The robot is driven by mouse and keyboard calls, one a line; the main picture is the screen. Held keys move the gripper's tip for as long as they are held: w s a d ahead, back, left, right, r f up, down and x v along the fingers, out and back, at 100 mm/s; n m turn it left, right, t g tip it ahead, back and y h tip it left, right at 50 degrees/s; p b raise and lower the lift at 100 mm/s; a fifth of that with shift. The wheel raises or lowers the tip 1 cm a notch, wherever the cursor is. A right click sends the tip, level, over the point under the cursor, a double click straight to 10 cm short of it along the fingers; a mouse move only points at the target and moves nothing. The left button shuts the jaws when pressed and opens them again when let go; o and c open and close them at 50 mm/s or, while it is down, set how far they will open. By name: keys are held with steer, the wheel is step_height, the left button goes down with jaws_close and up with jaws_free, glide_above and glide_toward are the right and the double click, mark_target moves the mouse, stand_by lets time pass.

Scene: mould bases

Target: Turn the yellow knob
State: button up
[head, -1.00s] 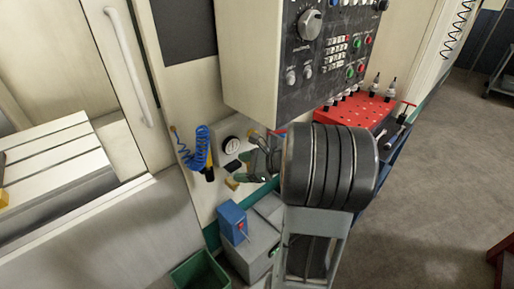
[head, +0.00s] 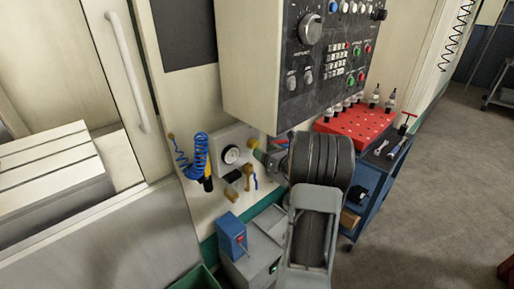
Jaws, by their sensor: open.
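A small yellow knob (head: 258,155) sits at the right side of a pale panel (head: 222,140) with a round gauge. My gripper (head: 265,158) is just right of the knob, facing it, in front of my dark arm. The jaws are open and hold nothing that I can see. The fingertips are small and dark here, and I cannot tell whether they touch the knob or are around it.
The gauge (head: 231,155) and brass-coloured handles (head: 247,172) are close by on the left. A coiled blue hose (head: 196,155) hangs further left. The control box (head: 300,60) overhangs above. A blue box (head: 231,235) stands below, and a cart with a red rack (head: 355,125) stands to the right.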

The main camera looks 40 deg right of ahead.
mark_target(257, 146)
steer(key=shift+w+a, duration=0.2)
steer(key=shift+w, duration=0.95)
steer(key=shift+w+a, duration=0.15)
steer(key=shift+w, duration=1)
steer(key=c, duration=0.9)
steer(key=shift+f+n+b, duration=0.15)
steer(key=shift+n+b, duration=0.15)
steer(key=shift+b, duration=0.3)
steer(key=n+b, duration=1.3)
steer(key=b, duration=0.7)
steer(key=shift+n, duration=0.4)
